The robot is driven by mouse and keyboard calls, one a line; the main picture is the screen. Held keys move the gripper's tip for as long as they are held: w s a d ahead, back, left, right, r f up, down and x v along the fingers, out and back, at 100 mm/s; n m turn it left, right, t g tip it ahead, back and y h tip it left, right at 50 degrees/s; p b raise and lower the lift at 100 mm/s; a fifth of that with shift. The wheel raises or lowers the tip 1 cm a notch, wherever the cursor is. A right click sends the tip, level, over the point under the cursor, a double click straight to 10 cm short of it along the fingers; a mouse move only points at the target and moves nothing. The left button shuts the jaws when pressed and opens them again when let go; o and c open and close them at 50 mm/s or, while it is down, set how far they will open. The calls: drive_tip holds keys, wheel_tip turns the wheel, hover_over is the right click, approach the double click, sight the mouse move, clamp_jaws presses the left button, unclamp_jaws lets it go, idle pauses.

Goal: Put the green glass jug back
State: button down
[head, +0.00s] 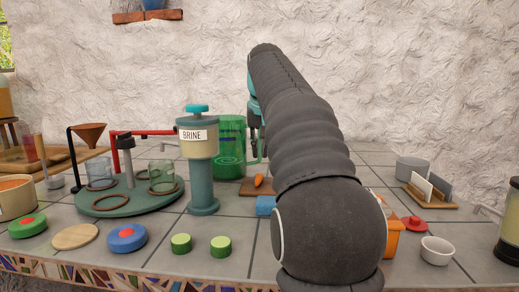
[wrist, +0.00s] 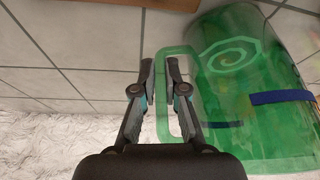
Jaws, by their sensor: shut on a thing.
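The green glass jug (head: 231,128) stands behind the brine dispenser in the head view, which hides part of its left side. In the wrist view the see-through jug (wrist: 250,125) fills the right side, with a spiral mark and its handle toward my gripper. My gripper (wrist: 160,72) is shut on the jug's handle, with a finger on each side of the handle bar. In the head view my arm hides most of my gripper. I cannot tell whether the jug touches the counter.
The brine dispenser (head: 202,170) stands close in front of the jug. A round green tray (head: 130,202) with glasses is to the left. A brown board (head: 250,193) with a carrot and a blue block (head: 265,205) lie near the jug. A white bowl (head: 437,250) is at the right.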

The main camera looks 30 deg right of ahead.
drive_tip(key=shift+f, duration=0.2)
drive_tip(key=c, duration=1.2)
unclamp_jaws()
